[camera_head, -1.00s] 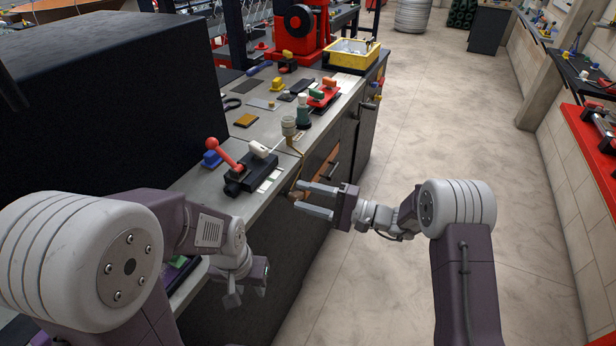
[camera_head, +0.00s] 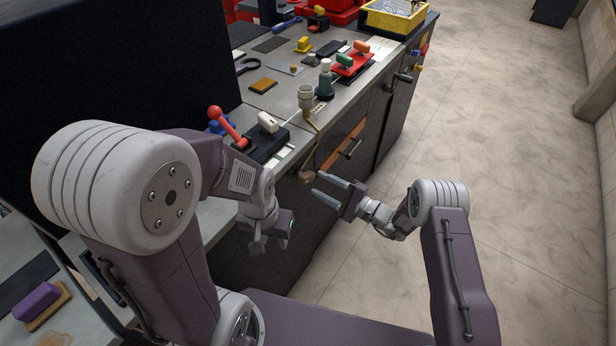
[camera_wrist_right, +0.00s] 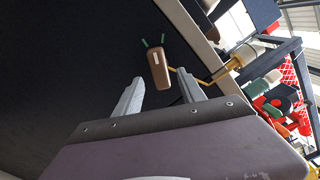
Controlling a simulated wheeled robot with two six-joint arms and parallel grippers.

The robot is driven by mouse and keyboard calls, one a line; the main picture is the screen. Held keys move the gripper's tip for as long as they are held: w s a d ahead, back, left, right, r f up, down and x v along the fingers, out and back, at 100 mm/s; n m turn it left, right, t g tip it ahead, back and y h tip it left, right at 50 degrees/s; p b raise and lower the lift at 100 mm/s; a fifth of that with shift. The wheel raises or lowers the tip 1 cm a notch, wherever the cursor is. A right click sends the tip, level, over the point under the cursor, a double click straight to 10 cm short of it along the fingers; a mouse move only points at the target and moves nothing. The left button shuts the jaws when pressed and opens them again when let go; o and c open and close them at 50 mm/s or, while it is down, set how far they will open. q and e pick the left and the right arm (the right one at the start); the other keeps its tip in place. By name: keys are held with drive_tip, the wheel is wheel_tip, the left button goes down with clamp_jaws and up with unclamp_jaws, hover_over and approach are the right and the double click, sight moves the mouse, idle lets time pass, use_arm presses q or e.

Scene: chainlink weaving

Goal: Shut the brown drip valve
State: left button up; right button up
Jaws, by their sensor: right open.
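The brown drip valve (camera_head: 306,176) is a small brown block at the counter's front edge, below a beige cylinder (camera_head: 306,96). In the right wrist view the valve (camera_wrist_right: 160,72) has a pale label and two green prongs at its far end. A thin gold rod (camera_wrist_right: 204,79) runs beside it toward the cylinder. My right gripper (camera_head: 321,186) is open and empty, its fingers pointing at the valve. In the wrist view the valve lies just beyond and between the fingertips (camera_wrist_right: 160,78); contact cannot be told. My left gripper (camera_head: 268,243) hangs low before the cabinet, its opening unclear.
A black box with a red lever (camera_head: 225,122) and a white switch (camera_head: 267,122) stands on the counter near the valve. Drawer handles (camera_head: 350,149) stick out of the cabinet front. A large black block (camera_head: 110,70) stands left. The floor at right is clear.

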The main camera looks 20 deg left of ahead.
sight(310, 180)
drive_tip(key=x, duration=0.5)
drive_tip(key=shift+s+r, duration=0.1)
drive_tip(key=shift+s, duration=0.1)
drive_tip(key=shift+w+a, duration=0.25)
drive_tip(key=shift+a, duration=0.1)
clamp_jaws()
